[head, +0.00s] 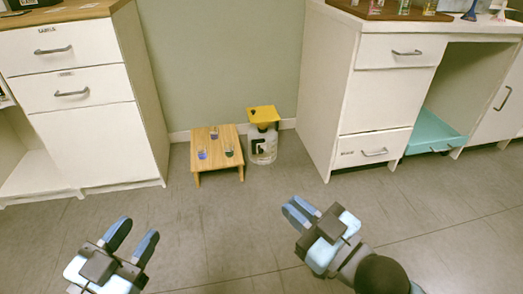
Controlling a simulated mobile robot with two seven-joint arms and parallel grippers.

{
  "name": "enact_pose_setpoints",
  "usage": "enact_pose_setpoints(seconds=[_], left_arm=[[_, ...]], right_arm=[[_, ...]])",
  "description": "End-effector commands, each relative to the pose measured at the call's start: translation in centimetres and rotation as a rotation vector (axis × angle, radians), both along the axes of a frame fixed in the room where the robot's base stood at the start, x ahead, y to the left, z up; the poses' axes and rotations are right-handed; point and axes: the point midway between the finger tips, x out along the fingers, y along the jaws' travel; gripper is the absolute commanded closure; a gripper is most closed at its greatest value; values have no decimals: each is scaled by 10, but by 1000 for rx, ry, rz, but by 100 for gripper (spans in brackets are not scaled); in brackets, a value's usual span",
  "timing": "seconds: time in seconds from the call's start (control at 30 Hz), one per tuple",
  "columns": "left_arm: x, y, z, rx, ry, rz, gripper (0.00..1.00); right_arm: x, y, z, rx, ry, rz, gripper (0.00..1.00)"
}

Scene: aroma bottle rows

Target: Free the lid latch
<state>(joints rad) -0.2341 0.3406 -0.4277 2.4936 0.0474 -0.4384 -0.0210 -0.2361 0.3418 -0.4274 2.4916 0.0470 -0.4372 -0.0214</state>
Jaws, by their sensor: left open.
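A clear container (263,147) with a yellow lid (262,114) stands on the floor against the wall, beside a small wooden stool. A dark mark shows on its front; I cannot make out a latch on it. My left gripper (132,240) is open and empty at the lower left, over the floor and well apart from the container. My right gripper (299,211) is at the lower centre right, over the floor and apart from the container. Its two blue fingers look close together, and I cannot tell whether they are shut.
The wooden stool (214,135) holds 3 small bottles. A white drawer cabinet (80,110) stands left, and a white counter (374,100) with an open bay and teal tray (433,128) stands right. Open floor (215,220) lies between my grippers and the stool.

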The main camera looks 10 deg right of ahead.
Motion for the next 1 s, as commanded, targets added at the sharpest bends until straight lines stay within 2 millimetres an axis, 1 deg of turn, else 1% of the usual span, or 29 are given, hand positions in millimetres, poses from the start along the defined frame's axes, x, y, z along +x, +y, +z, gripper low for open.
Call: enact_pose_setpoints(seconds=[0.03,0.2,0.3,0.4,0.5,0.6,1.0], left_arm=[[-2,-2,16,-27,14,-2,57],[-15,-8,52,-163,75,-4,57],[-22,-10,67,-243,108,-1,57],[-28,-12,77,-305,130,5,57],[-31,-12,80,-343,144,9,57],[-32,-13,79,-357,147,11,57],[-32,-13,77,-356,146,10,57]], right_arm=[[-2,2,17,26,12,2,100],[-15,8,53,164,73,4,100],[-22,10,68,244,106,0,100],[-28,12,78,307,128,-5,100],[-31,13,81,344,141,-9,100],[-32,13,80,358,145,-11,100],[-32,13,79,358,144,-10,100]])
